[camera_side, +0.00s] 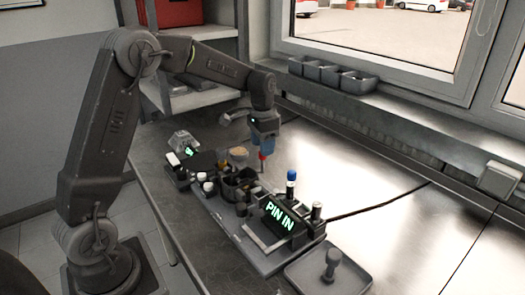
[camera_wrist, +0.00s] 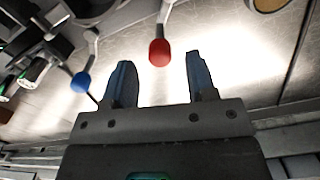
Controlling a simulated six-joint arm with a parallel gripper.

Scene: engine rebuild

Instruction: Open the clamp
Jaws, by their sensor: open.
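A lever with a red knob (camera_wrist: 159,53) lies just beyond and between the fingertips in that view; the red knob (camera_side: 262,156) also shows right below the gripper in the side view. I cannot tell whether a finger touches it. A second lever with a blue knob (camera_wrist: 80,82) is left of the fingers. Which part is the clamp itself is not clear from these frames.
The fixture base (camera_side: 262,262) carries several dark parts and a display reading "PIN IN" (camera_side: 280,214). A blue-capped upright post (camera_side: 291,178) stands behind the display. A grey tray (camera_side: 300,275) sits at the front right. Bare metal bench lies right of the fixture, crossed by a black cable.

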